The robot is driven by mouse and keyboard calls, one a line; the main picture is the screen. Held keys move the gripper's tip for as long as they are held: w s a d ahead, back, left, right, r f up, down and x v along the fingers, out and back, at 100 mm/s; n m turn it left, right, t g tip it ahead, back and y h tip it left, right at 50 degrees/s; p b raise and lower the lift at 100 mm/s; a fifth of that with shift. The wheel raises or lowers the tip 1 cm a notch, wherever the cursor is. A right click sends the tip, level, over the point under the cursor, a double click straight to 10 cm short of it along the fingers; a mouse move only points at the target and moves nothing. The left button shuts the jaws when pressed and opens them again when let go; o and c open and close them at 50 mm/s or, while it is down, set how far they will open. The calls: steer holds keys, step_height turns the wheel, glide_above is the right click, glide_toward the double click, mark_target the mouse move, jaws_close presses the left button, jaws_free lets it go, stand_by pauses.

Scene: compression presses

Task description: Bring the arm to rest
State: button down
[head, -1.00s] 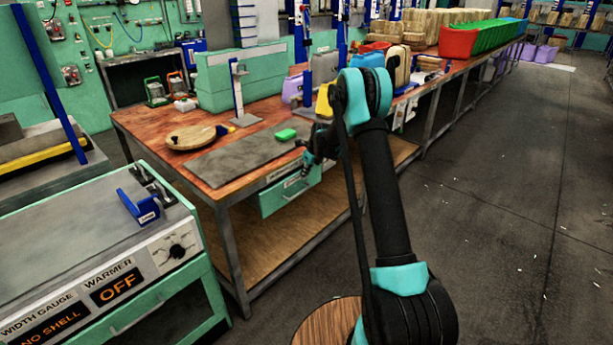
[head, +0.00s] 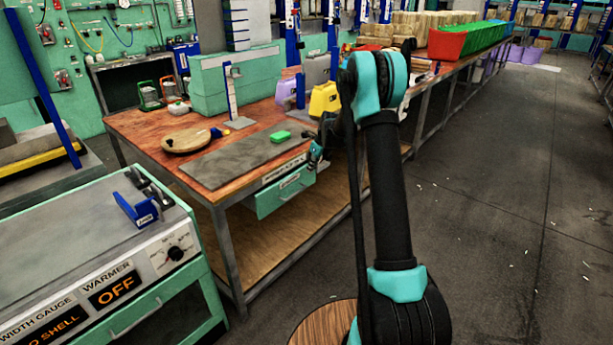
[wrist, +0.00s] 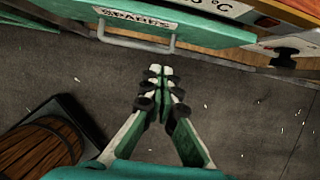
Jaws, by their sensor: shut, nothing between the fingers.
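My arm rises in the head view from the lower right and folds at an elbow near the picture's middle. My gripper (head: 316,158) hangs behind the forearm, partly hidden, just off the workbench's front edge beside the teal drawer (head: 284,192). In the wrist view my gripper (wrist: 161,74) is shut, with its fingertips together and nothing between them. It hangs over bare floor, close to the drawer with a grey handle (wrist: 135,40).
The workbench (head: 222,192) holds a grey mat, a green block (head: 281,136), a round wooden board (head: 186,140) and a yellow container (head: 324,99). The warmer (head: 75,235), reading OFF, stands front left. A wooden barrel (wrist: 40,145) shows beside the gripper. Floor at right is clear.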

steer(key=s+d+r+n+h, duration=0.1)
steer(key=s+d+r+n, duration=0.15)
steer(key=s+n, duration=0.4)
steer(key=s+d+r+n, duration=0.1)
steer(key=s+r+n, duration=0.25)
steer(key=s, duration=0.65)
steer(key=s+d+r+n+h, duration=0.15)
steer(key=s+r+n, duration=0.25)
steer(key=s, duration=0.4)
steer(key=s+d+f+n, duration=0.1)
steer(key=s+f+n, duration=0.2)
steer(key=s, duration=0.9)
steer(key=s+d+f+n+t, duration=0.1)
steer(key=s+d+f+n, duration=0.1)
steer(key=s+n, duration=0.8)
steer(key=shift+s+d+f+h, duration=0.25)
steer(key=shift+s+f+h, duration=0.15)
steer(key=shift+s, duration=0.5)
